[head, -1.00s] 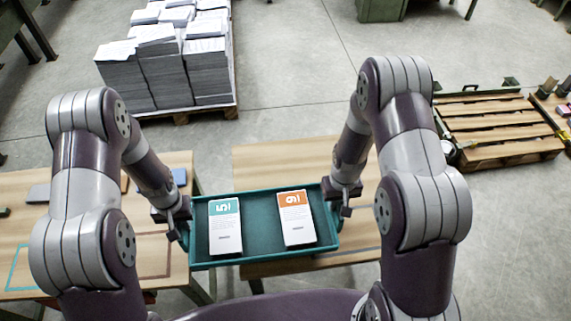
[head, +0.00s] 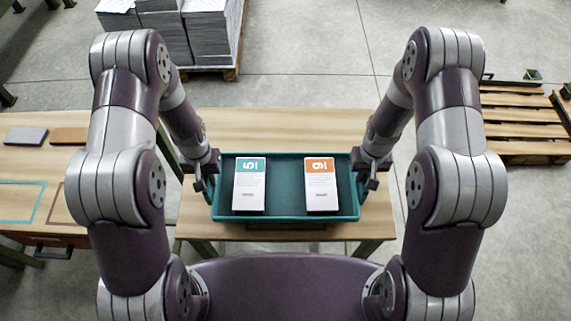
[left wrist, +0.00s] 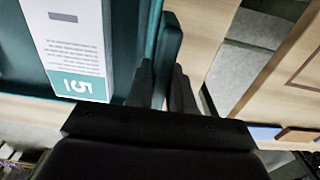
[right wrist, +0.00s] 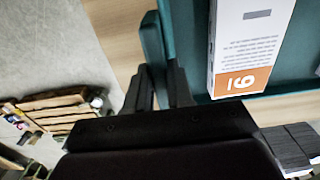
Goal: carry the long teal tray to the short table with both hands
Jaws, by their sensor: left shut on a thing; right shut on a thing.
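The long teal tray (head: 285,215) is level in front of me, over the short table (head: 290,124) in the head view. Two white booklets lie in it: one with a teal band marked 5 (head: 249,186) on the left, one with an orange band marked 9 or 6 (head: 320,186) on the right. My left gripper (head: 205,180) is shut on the tray's left end, and my right gripper (head: 366,178) is shut on its right end. Both wrist views show fingers at the tray's end (left wrist: 168,45) (right wrist: 153,45). Whether the tray's underside touches the table is hidden.
Another wooden table (head: 35,165) stands at the left, with a grey block (head: 26,136), a brown block (head: 68,136) and outlined areas. A pallet with paper stacks (head: 190,35) is behind, and an empty wooden pallet (head: 520,120) is at the right. Floor is clear between them.

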